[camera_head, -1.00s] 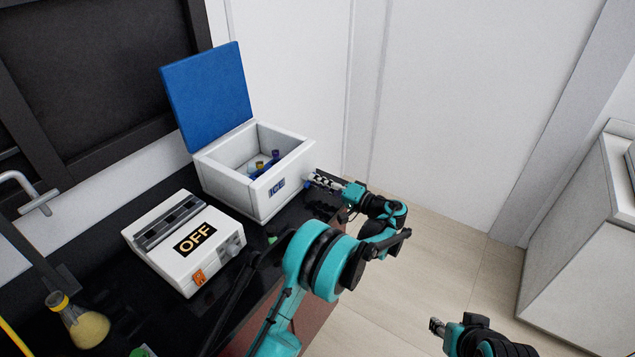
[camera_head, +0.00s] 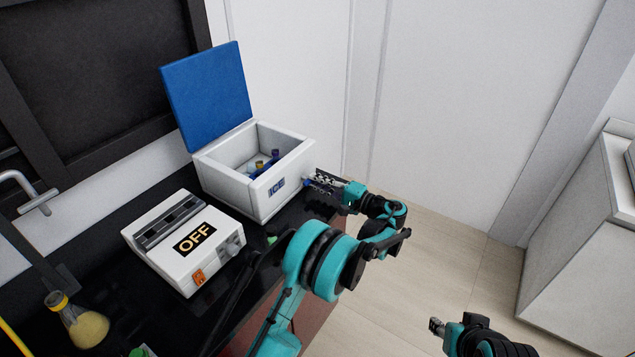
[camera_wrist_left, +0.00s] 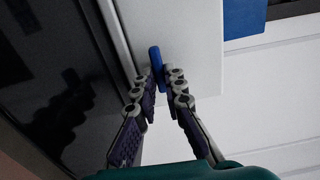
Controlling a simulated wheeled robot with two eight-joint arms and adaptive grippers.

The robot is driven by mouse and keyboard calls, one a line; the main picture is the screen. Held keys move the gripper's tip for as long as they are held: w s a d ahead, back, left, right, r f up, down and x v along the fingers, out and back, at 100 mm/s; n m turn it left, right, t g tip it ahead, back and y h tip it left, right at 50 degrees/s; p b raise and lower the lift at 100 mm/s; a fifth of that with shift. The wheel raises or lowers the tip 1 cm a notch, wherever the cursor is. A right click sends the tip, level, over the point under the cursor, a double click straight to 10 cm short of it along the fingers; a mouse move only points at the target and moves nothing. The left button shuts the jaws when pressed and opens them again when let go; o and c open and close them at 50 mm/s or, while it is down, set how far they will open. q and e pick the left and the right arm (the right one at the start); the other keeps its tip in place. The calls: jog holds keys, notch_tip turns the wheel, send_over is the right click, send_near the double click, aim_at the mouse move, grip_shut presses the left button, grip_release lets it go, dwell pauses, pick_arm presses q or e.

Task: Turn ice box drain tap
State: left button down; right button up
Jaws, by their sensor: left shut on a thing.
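The white ice box (camera_head: 228,193) stands on the black bench with its blue lid (camera_head: 208,95) raised. Its blue drain tap (camera_head: 308,183) is low on the right-hand side wall, mostly hidden by my fingers in the head view. In the left wrist view the tap (camera_wrist_left: 155,60) is a blue bar between my fingertips. My left gripper (camera_head: 317,181) is shut on the tap; it also shows in the wrist view (camera_wrist_left: 158,80). My right gripper (camera_head: 437,326) is small at the bottom of the head view, away from the bench, its opening unclear.
Several coloured tube caps (camera_head: 265,162) show inside the box. A white device marked OFF (camera_head: 185,242) sits to its left. A flask of yellow liquid (camera_head: 82,325) stands at the front left. The floor (camera_head: 460,262) right of the bench is clear.

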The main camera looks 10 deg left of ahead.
pick_arm(q)
jog(key=c, duration=1.6)
grip_release()
jog(key=shift+d, duration=0.1)
jog(key=v, duration=1.2)
